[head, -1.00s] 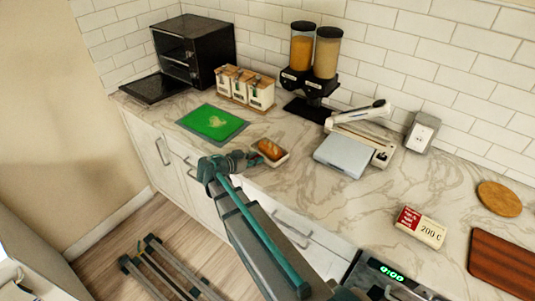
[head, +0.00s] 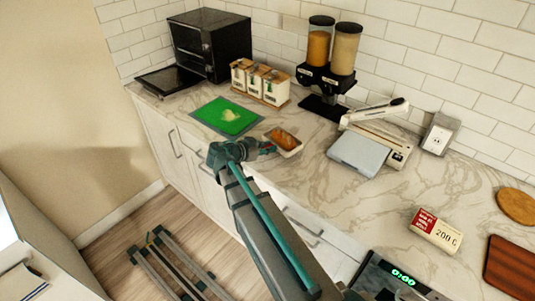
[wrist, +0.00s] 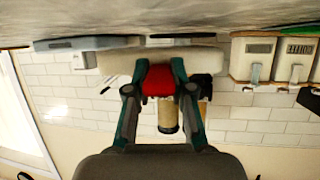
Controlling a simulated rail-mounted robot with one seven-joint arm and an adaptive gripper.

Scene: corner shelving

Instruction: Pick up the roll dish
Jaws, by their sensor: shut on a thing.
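The roll dish (head: 291,152) is a small pale rectangular dish with browned rolls (head: 284,138) in it, at the counter's front edge in the head view. My gripper (head: 266,148) is at its left end, shut on it. In the wrist view, which is upside down, the pale side of the dish (wrist: 205,62) spans between and beyond the fingertips (wrist: 153,88). A red patch shows between the fingers. The rolls are hidden there. I cannot tell for sure whether the dish is clear of the counter.
A green mat (head: 215,112) lies left of the dish on the marble counter (head: 330,205). Behind are white canisters (head: 275,88), a grain dispenser (head: 318,78) and a black toaster oven (head: 208,45). A grey-white flat appliance (head: 358,153) stands to the right. Counter between is bare.

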